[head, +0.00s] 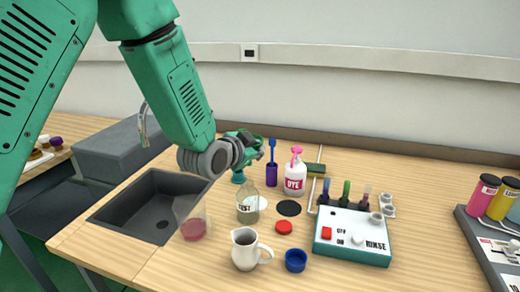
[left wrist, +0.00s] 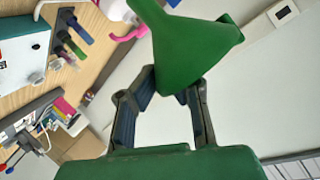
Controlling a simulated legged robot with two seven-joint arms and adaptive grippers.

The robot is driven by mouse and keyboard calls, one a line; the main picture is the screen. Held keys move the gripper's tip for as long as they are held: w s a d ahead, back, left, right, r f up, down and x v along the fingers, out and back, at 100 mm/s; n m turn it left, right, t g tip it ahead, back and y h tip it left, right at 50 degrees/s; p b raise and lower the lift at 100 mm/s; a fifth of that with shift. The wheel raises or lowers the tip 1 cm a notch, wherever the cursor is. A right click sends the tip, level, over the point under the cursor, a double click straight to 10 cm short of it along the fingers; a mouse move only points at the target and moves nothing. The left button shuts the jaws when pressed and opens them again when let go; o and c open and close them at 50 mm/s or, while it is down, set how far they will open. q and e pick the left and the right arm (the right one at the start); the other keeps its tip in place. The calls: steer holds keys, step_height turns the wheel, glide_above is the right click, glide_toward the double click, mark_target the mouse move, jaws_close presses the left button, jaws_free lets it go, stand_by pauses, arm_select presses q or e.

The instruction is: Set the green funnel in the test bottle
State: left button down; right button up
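The green funnel (left wrist: 190,50) is between the fingertips of my left gripper (left wrist: 174,85) in the left wrist view, tilted, and the fingers press on it from both sides. In the head view my left gripper (head: 247,145) is beyond and above the test bottle (head: 247,205), apart from it. The arm and wrist partly hide the gripper there, so the funnel's outline is hard to make out. The test bottle is a clear bottle with a white TEST label, upright on the table. My right gripper is not in view.
The pink-topped DYE bottle (head: 295,178) and a purple cup (head: 271,173) stand behind the test bottle. The RINSE box (head: 352,236) is right, a dark sink (head: 148,205) left.

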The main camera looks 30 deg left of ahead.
arm_select(q)
steer(key=shift+s+a+f+b, duration=0.1)
steer(key=shift+a+f+b, duration=0.2)
steer(key=shift+f+b, duration=0.25)
steer(key=shift+s+a+f+b, duration=0.1)
steer(key=shift+a+f+b, duration=0.2)
steer(key=shift+f, duration=0.4)
steer(key=f+b, duration=0.2)
steer(key=f, duration=0.1)
steer(key=d+f+b, duration=0.1)
steer(key=f, duration=0.1)
steer(key=shift+w+b, duration=0.1)
steer(key=shift+b, duration=0.3)
steer(key=shift+a+f, duration=0.4)
steer(key=shift+f, duration=0.05)
steer(key=shift+d+r, duration=0.1)
steer(key=shift+d, duration=0.2)
steer(key=c, duration=1.6)
jaws_free()
steer(key=shift+c, duration=0.2)
